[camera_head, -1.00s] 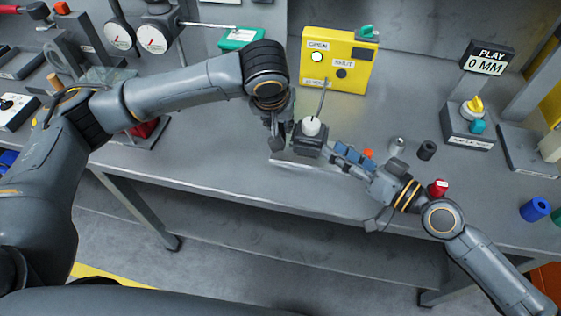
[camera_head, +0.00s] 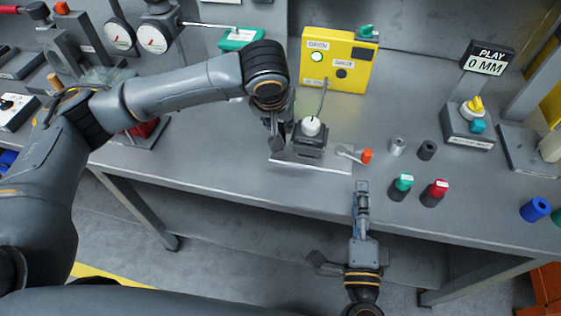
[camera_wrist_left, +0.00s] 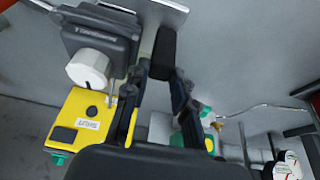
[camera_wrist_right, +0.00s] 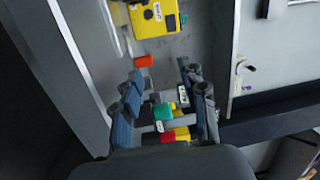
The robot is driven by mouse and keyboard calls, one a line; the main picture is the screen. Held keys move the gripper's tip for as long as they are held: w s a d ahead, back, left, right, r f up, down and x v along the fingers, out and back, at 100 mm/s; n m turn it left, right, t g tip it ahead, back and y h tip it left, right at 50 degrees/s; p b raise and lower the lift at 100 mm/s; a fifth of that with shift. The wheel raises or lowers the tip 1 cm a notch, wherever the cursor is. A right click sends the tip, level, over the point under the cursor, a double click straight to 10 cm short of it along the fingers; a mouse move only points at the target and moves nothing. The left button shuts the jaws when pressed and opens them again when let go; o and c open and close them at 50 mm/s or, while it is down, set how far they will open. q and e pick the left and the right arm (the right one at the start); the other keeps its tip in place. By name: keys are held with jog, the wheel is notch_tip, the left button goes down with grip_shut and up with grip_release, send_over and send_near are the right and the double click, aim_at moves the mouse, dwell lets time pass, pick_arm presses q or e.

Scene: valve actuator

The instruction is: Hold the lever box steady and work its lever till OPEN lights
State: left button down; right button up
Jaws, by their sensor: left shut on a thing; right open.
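The lever box (camera_head: 309,146), dark with a white knob on top, stands on a plate on the bench. A grey lever with an orange end (camera_head: 367,155) points right from beside it. My left gripper (camera_head: 277,143) is at the box's left side, shut on a dark upright grip block (camera_wrist_left: 163,53). My right gripper (camera_head: 361,188) is open and empty at the bench's front edge, apart from the lever. The yellow indicator box (camera_head: 359,68) stands behind. Its lamp by OPEN (camera_head: 318,57) looks pale green and bright; a dark round spot sits by the other label.
Green-topped (camera_head: 401,188) and red-topped (camera_head: 434,193) cylinders stand right of my right gripper. Grey (camera_head: 397,146) and black (camera_head: 427,150) cylinders stand behind them. A thin cable or rod rises from the knob area toward the yellow box. Gauges (camera_head: 152,39) are at back left.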

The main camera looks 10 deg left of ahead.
aim_at(369, 158)
jog(key=s+d+f+m+h, duration=0.1)
jog(key=m+h, duration=0.1)
jog(key=s+d+f+m+g+h, duration=0.1)
jog(key=s, duration=0.1)
jog(key=shift+s+d+f+m+h, duration=0.1)
jog(key=shift+s+d+m+h, duration=0.15)
jog(key=shift+d+m+h, duration=0.15)
jog(key=w, duration=0.9)
jog(key=w+a, duration=0.1)
jog(key=w, duration=0.4)
jog(key=shift+w, duration=0.25)
jog(key=s+a, duration=0.3)
jog(key=s, duration=1.3)
jog(key=a+r+n+t+y, duration=0.1)
jog(key=a+r+n+y, duration=1.3)
jog(key=r+n+y, duration=0.2)
jog(key=n, duration=0.2)
jog(key=shift+n, duration=0.3)
jog(key=shift+w+d, duration=0.1)
